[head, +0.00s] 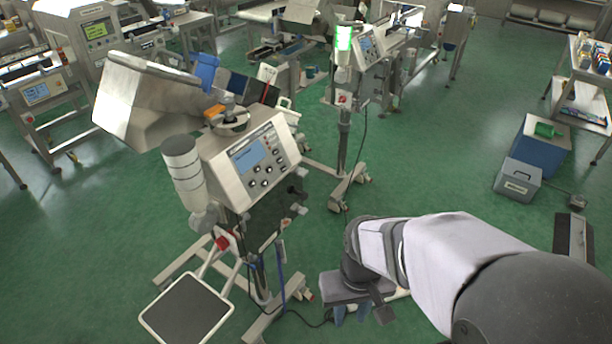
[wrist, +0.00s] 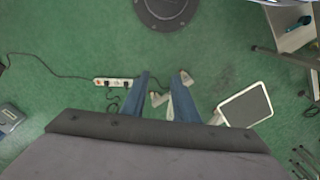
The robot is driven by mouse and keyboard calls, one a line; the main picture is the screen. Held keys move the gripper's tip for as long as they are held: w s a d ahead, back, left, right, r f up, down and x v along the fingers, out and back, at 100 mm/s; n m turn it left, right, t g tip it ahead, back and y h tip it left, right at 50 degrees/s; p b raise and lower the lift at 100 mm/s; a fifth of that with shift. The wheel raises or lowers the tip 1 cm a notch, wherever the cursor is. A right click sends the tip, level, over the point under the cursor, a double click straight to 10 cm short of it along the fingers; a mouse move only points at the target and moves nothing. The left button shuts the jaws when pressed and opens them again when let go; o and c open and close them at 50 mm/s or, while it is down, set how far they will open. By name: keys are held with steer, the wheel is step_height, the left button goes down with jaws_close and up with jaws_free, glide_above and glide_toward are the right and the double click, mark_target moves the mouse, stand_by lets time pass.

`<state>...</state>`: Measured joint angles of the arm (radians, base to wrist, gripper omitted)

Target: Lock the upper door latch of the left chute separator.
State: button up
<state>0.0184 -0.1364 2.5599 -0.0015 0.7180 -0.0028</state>
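The nearer, left separator (head: 245,165) stands left of centre in the head view. It has a steel hopper (head: 150,100), a control panel with a blue screen (head: 247,155) and an unlit grey stack light (head: 184,172). An orange part (head: 214,111) sits on top by the hopper outlet. I cannot make out the upper door latch or its state. My gripper (head: 351,316) is low, right of the separator's stand and apart from it. In the wrist view its blue fingers (wrist: 160,100) point down at the floor, spread apart, with nothing seen held between them.
A white power strip (wrist: 112,82) and cables lie on the floor. A second separator with a green light (head: 343,40) stands behind.

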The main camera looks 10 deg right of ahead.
steer(key=s+d+f+m+g+y+b, duration=0.15)
steer(key=f+b, duration=0.25)
steer(key=f, duration=0.4)
steer(key=s+d+f+m+g+b, duration=0.2)
steer(key=d+f+b, duration=0.15)
steer(key=f, duration=0.45)
steer(key=w+a+f+m+t+y+b, duration=0.1)
steer(key=w+f+m+t+y+b, duration=0.2)
steer(key=w, duration=0.5)
steer(key=w+f+m+t+y+b, duration=0.1)
steer(key=w+f+m+y+b, duration=0.15)
steer(key=w+f+m, duration=0.5)
steer(key=w+r+n+t+y, duration=0.1)
steer(key=w+r+t, duration=0.25)
steer(key=w, duration=0.45)
steer(key=w+r+t+y, duration=0.1)
steer(key=w+r+t, duration=0.1)
steer(key=w+r, duration=0.45)
steer(key=w+r+n+t+y, duration=0.2)
steer(key=w+r, duration=0.3)
steer(key=r, duration=0.3)
steer(key=w+r+n+t+y, duration=0.1)
steer(key=w+r+n+t, duration=0.1)
steer(key=w+r+t, duration=0.2)
step_height(320, 180, up, 5)
steer(key=shift+w+d+f+t+y, duration=0.2)
steer(key=shift+w+d+t+y, duration=0.2)
steer(key=shift+w, duration=0.65)
steer(key=shift+a, duration=0.1)
